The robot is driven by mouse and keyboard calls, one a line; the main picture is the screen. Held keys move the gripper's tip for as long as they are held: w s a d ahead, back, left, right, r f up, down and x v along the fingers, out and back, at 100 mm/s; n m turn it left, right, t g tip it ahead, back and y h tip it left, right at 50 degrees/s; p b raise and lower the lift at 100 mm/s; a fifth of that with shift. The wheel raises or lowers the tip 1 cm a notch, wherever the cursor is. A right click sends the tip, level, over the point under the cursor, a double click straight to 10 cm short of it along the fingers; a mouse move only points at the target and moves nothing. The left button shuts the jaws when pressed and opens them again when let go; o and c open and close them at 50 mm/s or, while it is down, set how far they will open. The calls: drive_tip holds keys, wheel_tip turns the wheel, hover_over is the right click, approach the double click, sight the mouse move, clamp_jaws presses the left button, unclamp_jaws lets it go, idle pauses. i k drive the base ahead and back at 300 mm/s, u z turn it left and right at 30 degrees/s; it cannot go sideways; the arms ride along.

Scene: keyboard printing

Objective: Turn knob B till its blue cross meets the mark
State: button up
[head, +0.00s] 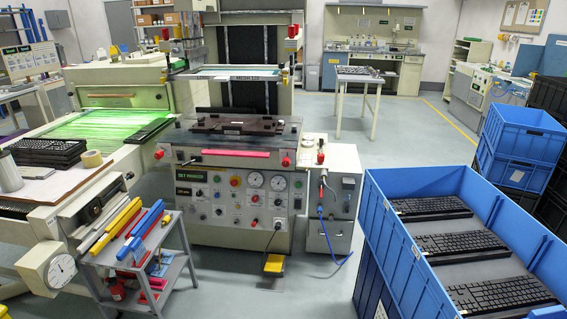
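The printing machine's front control panel (240,205) is near the middle of the head view. It carries a red button (235,181), two round white gauges (267,182), a small green display and several small knobs and switches. Knob B cannot be told apart from the other controls at this size. No blue cross or mark can be made out. My gripper is not in view.
A grey cart (150,275) with coloured squeegees stands left of the panel. A blue crate (405,255) with keyboards stands at the right. A grey side box (333,200) with a blue hose stands right beside the panel. Floor is open in front.

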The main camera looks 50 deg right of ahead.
sight(286, 162)
drive_tip(key=z, duration=0.1)
drive_tip(key=i, duration=0.95)
drive_tip(key=u, duration=0.05)
